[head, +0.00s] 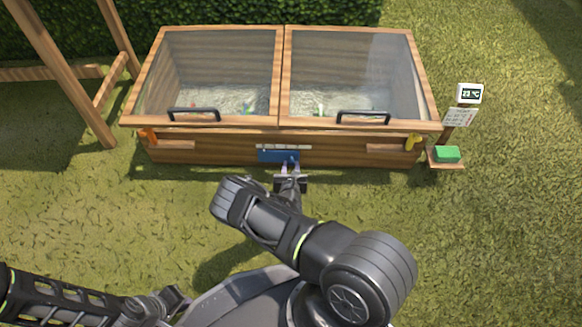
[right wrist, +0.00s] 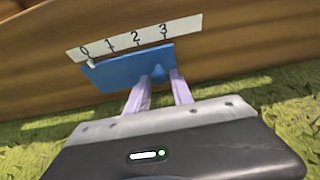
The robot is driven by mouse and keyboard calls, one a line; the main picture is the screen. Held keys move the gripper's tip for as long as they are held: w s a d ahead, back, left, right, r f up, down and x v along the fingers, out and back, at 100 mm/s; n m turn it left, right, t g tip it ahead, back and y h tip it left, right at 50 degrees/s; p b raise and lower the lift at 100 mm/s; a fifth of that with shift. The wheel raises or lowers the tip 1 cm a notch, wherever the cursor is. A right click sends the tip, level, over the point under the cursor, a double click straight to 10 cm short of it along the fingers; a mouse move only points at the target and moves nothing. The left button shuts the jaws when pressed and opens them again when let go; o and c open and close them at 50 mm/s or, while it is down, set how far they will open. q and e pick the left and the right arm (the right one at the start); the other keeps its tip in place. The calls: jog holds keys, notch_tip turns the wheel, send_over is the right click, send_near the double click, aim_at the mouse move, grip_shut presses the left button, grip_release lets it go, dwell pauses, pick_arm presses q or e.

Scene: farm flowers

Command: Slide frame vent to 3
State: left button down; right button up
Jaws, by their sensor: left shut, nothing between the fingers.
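The frame vent is a blue slide plate (right wrist: 115,70) on the wooden front wall; it also shows in the head view (head: 268,155). A small white pointer (right wrist: 91,63) at its left end stands by 0 on the white scale (right wrist: 122,41), marked 0 to 3. A blue knob (right wrist: 158,74) sticks out from the plate. My right gripper (right wrist: 158,84) is at the knob, its two pale fingers apart with the knob between their tips. Contact is unclear. In the head view the right gripper (head: 290,167) is below the plate. My left gripper (head: 172,301) is shut and empty, low at left.
The wooden cold frame (head: 220,140) has two glazed lids with black handles (head: 194,114). An orange catch (head: 148,135) and a yellow catch (head: 413,141) flank its front. A green block (head: 446,154) lies on a stand at right. The grass in front is open.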

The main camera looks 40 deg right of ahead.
grip_shut()
dwell(1.0)
